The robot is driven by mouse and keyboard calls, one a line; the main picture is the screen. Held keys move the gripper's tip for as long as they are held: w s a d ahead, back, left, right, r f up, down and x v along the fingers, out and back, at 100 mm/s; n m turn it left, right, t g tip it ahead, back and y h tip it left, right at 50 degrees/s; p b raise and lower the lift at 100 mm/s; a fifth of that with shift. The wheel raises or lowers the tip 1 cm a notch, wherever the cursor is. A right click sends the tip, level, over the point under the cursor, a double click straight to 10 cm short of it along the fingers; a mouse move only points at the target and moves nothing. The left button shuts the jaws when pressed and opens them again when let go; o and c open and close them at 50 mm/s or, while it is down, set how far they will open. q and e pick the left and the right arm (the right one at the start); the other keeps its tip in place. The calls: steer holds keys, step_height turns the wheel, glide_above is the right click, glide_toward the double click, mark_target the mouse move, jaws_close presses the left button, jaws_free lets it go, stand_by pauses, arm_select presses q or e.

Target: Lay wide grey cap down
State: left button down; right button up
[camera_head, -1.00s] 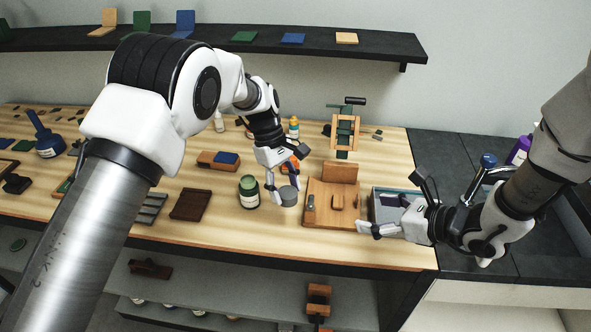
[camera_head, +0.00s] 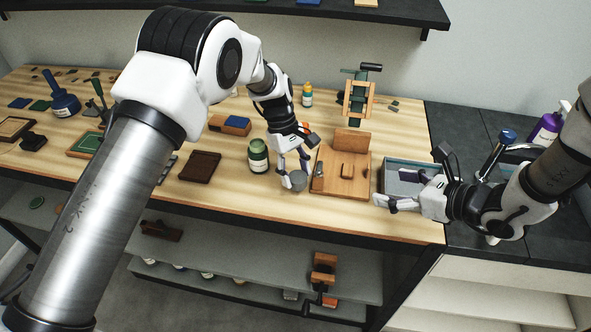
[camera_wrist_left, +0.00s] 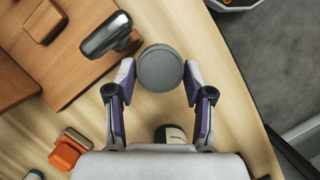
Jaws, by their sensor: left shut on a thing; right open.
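The wide grey cap (camera_head: 297,180) is a round dark grey disc held between the fingertips of my left gripper (camera_head: 293,181), near the table's front edge. In the left wrist view the cap (camera_wrist_left: 160,69) sits face-on between the two purple-lined fingers of the left gripper (camera_wrist_left: 160,78). I cannot tell whether the cap touches the table. A green jar (camera_head: 258,157) with a pale label stands just left of the gripper. My right gripper (camera_head: 385,203) is open and empty in front of the grey-blue tray.
A wooden press block (camera_head: 342,184) stands just right of the left gripper. The grey-blue tray (camera_head: 392,162) lies further right. A dark brown block (camera_head: 199,167) lies left of the jar. Bare wood (camera_head: 250,205) lies along the front edge.

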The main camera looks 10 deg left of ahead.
arm_select(q)
steer(key=shift+f, duration=0.4)
steer(key=shift+f, duration=0.1)
steer(key=shift+f+b, duration=0.55)
steer(key=shift+f, duration=0.65)
steer(key=shift+c, duration=1.8)
jaws_free()
steer(key=shift+r, duration=0.1)
steer(key=v, duration=1.2)
steer(key=shift+s, duration=0.1)
